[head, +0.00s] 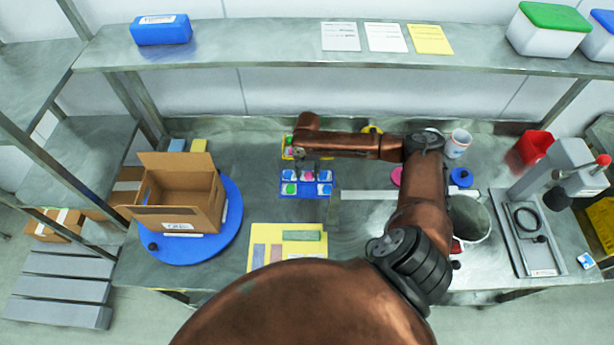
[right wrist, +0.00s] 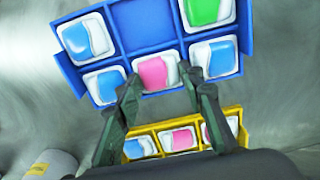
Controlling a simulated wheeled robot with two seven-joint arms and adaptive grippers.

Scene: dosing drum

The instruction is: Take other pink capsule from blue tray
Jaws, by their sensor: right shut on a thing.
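In the right wrist view the blue tray (right wrist: 152,38) has six compartments. The pink capsule (right wrist: 154,74), in a white square case, is at the middle of the row nearest my gripper. My right gripper (right wrist: 168,82) has its two fingers on either side of this case and is shut on it. The capsule still appears within its compartment. The other middle compartment is empty; a green capsule (right wrist: 204,10) and several blue ones (right wrist: 88,37) fill the rest. In the head view the blue tray (head: 305,195) lies below my right gripper (head: 306,174). My left gripper is not in view.
A yellow tray (right wrist: 160,130) with blue and pink capsules sits close to the blue tray. In the head view a cardboard box (head: 180,195) stands on a blue turntable (head: 234,225) to the left. A yellow mat (head: 290,233) lies in front. A grey drum (head: 470,218) is at right.

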